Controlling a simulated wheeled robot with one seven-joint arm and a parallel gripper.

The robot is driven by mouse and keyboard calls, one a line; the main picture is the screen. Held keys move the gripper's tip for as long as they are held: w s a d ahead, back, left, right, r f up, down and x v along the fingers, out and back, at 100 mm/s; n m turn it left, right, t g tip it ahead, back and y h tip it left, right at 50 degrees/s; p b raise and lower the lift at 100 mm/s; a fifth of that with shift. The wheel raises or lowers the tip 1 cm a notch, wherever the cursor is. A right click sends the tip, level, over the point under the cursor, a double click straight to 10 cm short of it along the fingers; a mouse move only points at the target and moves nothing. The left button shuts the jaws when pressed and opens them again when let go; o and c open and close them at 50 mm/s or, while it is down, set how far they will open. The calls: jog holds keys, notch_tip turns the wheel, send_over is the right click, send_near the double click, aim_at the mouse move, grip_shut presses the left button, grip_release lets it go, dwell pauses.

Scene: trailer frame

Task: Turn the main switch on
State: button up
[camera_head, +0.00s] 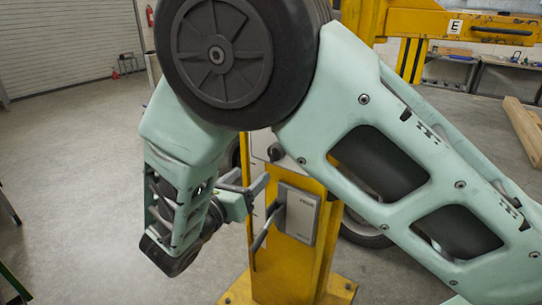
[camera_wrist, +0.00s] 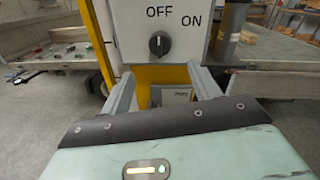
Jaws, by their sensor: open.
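The main switch is a dark round knob (camera_wrist: 158,43) on a light grey box (camera_wrist: 125,22), with "OFF" printed above it and "ON" to its upper right. Its white mark points up, towards "OFF". In the head view the knob (camera_head: 275,152) shows on the yellow post, with its box partly hidden by my arm. My gripper (camera_wrist: 160,70) is open and empty, its two fingers spread to either side below the knob and not touching it. In the head view my gripper (camera_head: 254,182) is just left of the post, below the knob.
The yellow post (camera_head: 284,262) carries a lower grey box (camera_head: 303,214) with a lever handle (camera_head: 268,226) sticking out on its left, close under my gripper. A tyre (camera_head: 362,230) stands behind the post. The floor to the left is mostly clear.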

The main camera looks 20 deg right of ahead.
aim_at(272, 157)
jog(key=p+x, duration=0.2)
jog(key=x, duration=0.8)
jog(key=shift+w+d, duration=0.2)
jog(key=shift+w, duration=0.05)
jog(key=c, duration=1)
